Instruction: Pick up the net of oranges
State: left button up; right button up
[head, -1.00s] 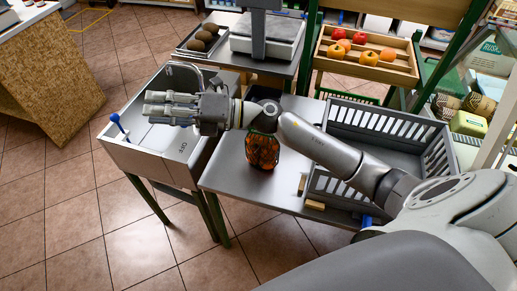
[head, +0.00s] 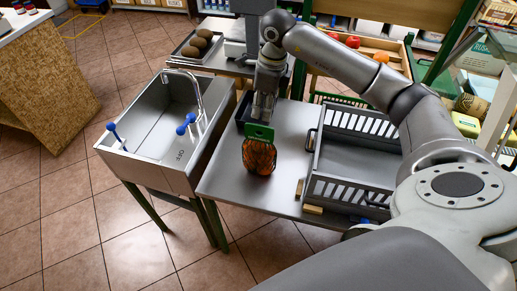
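The net of oranges (head: 259,156) stands upright on the grey table, with a green tag (head: 260,131) at its top. My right gripper (head: 264,117) points down, directly above and slightly behind the net. Its fingertips end at or just behind the green tag in the picture. I cannot tell whether they touch the tag or how far apart the fingers are. My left gripper is not in view.
A grey slatted crate (head: 352,188) stands on the table to the right, and a dark tray (head: 243,112) lies behind the net. A sink (head: 150,130) with a tall tap is at the left. The table (head: 225,185) is bare left of the net.

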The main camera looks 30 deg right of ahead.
aim_at(259, 127)
jog(key=f+p, duration=0.1)
jog(key=f, duration=0.2)
jog(key=a+f+p, duration=0.1)
jog(key=f+p, duration=0.1)
jog(key=f, duration=0.2)
jog(key=shift+w+a, duration=0.1)
jog(key=shift+a, duration=0.05)
jog(key=shift+w+f, duration=0.1)
jog(key=shift+f, duration=0.35)
grip_shut()
jog(key=shift+r, duration=0.1)
